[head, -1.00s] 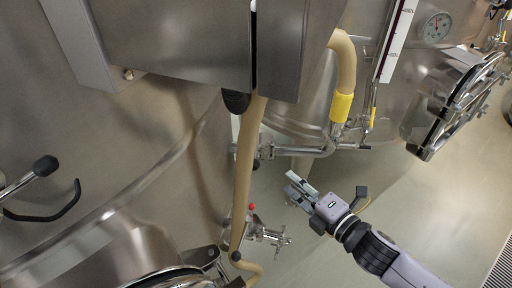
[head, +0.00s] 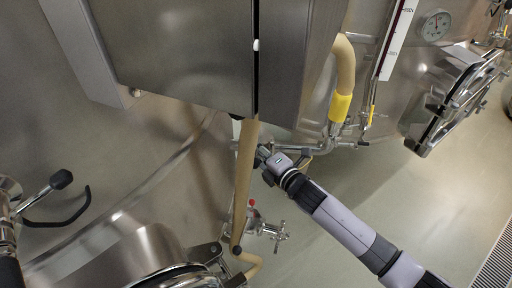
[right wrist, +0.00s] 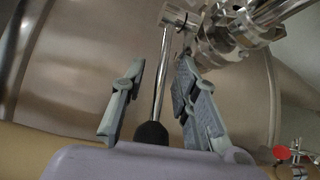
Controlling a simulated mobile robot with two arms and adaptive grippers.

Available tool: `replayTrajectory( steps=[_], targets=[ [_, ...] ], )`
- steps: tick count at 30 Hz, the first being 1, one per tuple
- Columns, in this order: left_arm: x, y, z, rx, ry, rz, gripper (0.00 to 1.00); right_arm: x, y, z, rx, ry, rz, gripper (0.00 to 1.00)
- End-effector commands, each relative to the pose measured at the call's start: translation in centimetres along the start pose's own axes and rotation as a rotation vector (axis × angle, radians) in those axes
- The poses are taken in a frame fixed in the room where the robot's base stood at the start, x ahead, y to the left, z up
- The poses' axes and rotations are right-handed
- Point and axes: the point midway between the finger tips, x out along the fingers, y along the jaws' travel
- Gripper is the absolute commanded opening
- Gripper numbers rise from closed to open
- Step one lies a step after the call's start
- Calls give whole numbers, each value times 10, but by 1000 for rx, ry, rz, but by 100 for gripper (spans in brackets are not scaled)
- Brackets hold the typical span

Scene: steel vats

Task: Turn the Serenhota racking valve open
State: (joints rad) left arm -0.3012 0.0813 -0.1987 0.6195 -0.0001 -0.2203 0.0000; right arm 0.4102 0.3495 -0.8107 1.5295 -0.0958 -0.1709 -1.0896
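In the right wrist view, a valve lever (right wrist: 160,85), a thin steel rod ending in a black knob (right wrist: 151,133), runs between the fingers of my right gripper (right wrist: 158,105). The fingers stand apart on either side of the rod; I cannot tell if one touches it. The rod joins a steel valve body (right wrist: 232,35) at the upper right. In the head view my right gripper (head: 265,156) is at the pipe fittings beside the tan hose, its fingertips largely hidden. No label reading Serenhota is legible. My left gripper is not in view.
A tan hose (head: 244,180) hangs just left of my right gripper. A smaller valve with a red knob (head: 251,202) sits below it. A steel box (head: 180,55) overhangs above. A yellow-cuffed hose (head: 341,105) is to the right. Open floor (head: 400,200) lies at right.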

Motion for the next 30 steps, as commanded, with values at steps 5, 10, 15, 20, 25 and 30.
replayTrajectory(
  steps=[5,10,15,20,25,30],
  targets=[
    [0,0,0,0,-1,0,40,2,0,0,0,0,-1,28],
    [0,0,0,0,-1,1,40,2,0,0,0,0,0,26],
    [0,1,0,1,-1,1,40,2,0,0,0,0,0,15],
    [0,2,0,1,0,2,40,2,0,0,0,0,0,4],
    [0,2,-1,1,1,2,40,2,0,0,0,0,0,0],
    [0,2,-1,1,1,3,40,2,0,0,0,0,0,0]
  ],
)
